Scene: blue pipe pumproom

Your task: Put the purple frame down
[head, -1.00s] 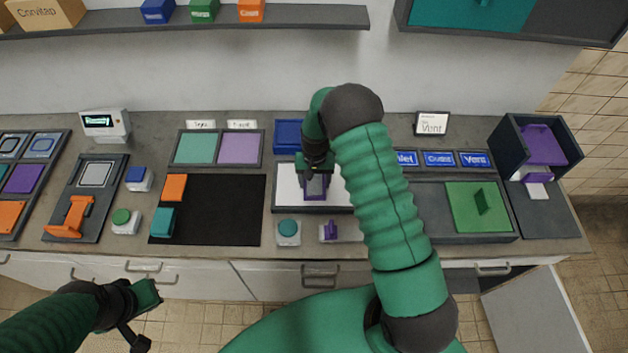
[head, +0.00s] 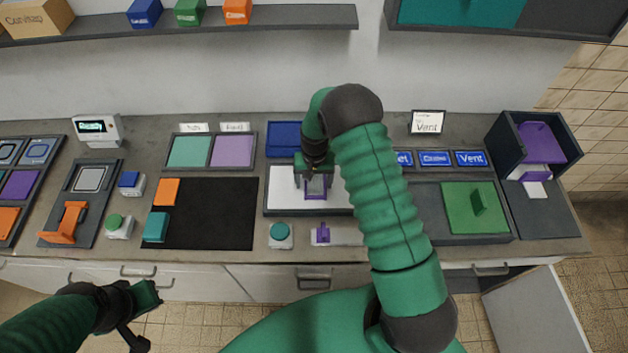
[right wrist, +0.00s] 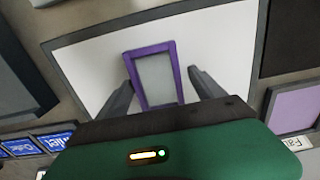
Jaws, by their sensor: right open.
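The purple frame (head: 323,196), a rectangular rim around a grey pane, is over the white panel (head: 283,190) in the middle of the counter. In the right wrist view the purple frame (right wrist: 148,50) appears to lie on the white panel (right wrist: 90,70). My right gripper (right wrist: 160,79) is open, with one dark finger on each side of the frame and a clear gap at the right finger. In the head view my right gripper (head: 316,178) partly hides the frame. My left gripper (head: 145,312) is low at the left, away from the counter; its jaw state is unclear.
A black mat (head: 215,212) lies left of the panel. A teal-topped button (head: 280,232) and a small purple piece on a light plate (head: 322,234) stand in front. A green plate (head: 470,207) and a dark open bin (head: 500,150) are at right.

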